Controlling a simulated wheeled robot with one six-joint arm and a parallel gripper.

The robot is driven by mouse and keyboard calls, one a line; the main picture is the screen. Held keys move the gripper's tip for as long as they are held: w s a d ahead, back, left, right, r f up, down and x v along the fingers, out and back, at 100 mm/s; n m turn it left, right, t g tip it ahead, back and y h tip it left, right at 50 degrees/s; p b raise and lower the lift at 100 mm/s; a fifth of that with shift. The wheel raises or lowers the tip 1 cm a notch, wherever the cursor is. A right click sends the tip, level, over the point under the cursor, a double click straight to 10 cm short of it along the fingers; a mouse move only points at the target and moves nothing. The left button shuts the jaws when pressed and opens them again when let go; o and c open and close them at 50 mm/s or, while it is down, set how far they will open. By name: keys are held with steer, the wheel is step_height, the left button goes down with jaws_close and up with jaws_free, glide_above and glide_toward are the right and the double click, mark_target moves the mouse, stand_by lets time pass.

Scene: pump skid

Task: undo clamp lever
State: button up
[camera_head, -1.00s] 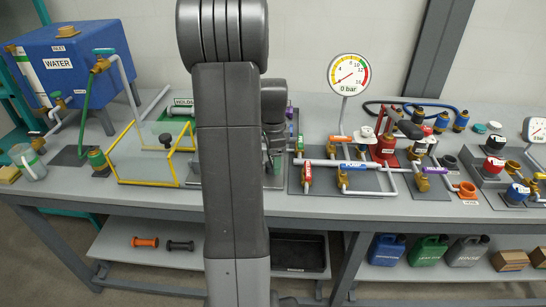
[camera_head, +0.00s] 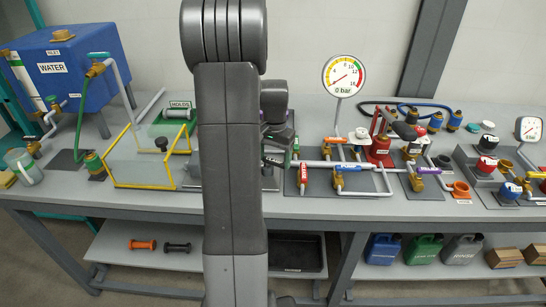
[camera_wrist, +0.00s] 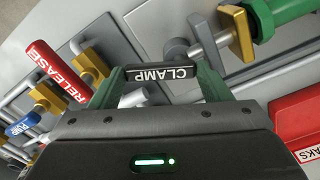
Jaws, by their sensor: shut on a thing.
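In the wrist view, the black clamp lever (camera_wrist: 162,73), lettered CLAMP, lies crosswise between the two green fingers of my gripper (camera_wrist: 162,76). The fingers are shut on its ends. In the head view, my dark wrist (camera_head: 277,130) shows just right of my arm's upright link, over the skid plate. The link hides much of the clamp area there. A grey rod and a brass block (camera_wrist: 236,33) show beyond the lever in the wrist view.
A red RELEASE lever (camera_wrist: 58,70) and a blue lever (camera_wrist: 22,124) are left of my gripper in the wrist view. A green cylinder (camera_wrist: 284,14) is upper right; a red box (camera_wrist: 300,125) is close at right. A pressure gauge (camera_head: 343,76) reads near 0 bar.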

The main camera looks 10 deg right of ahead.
steer(key=n, duration=0.3)
steer(key=w+n, duration=0.1)
steer(key=shift+d+n, duration=0.25)
steer(key=shift+n, duration=0.05)
stand_by(0.5)
steer(key=o, duration=1)
steer(key=shift+d, duration=0.1)
steer(key=shift+r+p, duration=0.1)
steer(key=shift+p, duration=0.25)
steer(key=shift+r+p, duration=0.45)
steer(key=shift+r, duration=0.2)
step_height(320, 180, up, 7)
steer(key=p, duration=0.4)
steer(key=shift+f, duration=0.2)
